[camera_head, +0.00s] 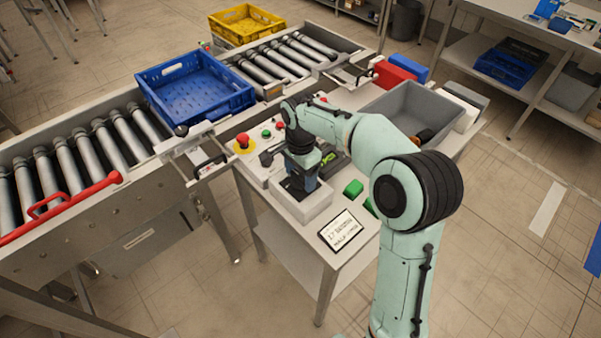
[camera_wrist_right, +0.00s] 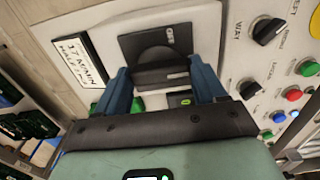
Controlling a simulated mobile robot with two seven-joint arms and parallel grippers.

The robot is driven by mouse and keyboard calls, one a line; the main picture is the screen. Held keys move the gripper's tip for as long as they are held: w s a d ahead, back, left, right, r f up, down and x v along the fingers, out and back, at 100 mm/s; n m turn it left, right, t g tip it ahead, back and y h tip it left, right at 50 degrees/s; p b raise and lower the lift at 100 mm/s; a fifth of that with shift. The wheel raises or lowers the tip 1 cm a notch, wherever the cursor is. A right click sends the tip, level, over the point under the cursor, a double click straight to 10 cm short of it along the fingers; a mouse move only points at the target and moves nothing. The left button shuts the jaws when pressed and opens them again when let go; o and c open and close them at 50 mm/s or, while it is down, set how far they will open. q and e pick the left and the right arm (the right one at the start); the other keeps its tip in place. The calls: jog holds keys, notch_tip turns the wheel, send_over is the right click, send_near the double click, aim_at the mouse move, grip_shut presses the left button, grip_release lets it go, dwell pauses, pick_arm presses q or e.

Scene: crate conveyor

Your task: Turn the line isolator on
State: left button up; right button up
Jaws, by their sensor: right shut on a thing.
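The line isolator is a dark switch plate (camera_wrist_right: 137,42) with a black rotary handle (camera_wrist_right: 163,74) in the right wrist view. The plate sits on a pale grey box (camera_head: 308,213) on the table in the head view. My right gripper (camera_head: 299,186) reaches down onto the box. In the right wrist view its two blue fingers (camera_wrist_right: 162,84) stand on either side of the handle, shut on it. In the head view the arm hides part of the switch. My left gripper is not in view.
A control panel (camera_wrist_right: 252,70) with black knobs and coloured buttons is close beside the switch. A white sign (camera_head: 344,231) and green blocks (camera_head: 353,188) are near the box. A grey bin (camera_head: 408,108) stands behind my arm.

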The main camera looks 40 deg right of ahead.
aim_at(300, 177)
jog(key=o, duration=1)
jog(key=shift+o, duration=0.2)
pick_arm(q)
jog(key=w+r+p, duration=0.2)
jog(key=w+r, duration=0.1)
pick_arm(e)
notch_tip(300, 177, up, 14)
jog(key=shift+f, duration=0.25)
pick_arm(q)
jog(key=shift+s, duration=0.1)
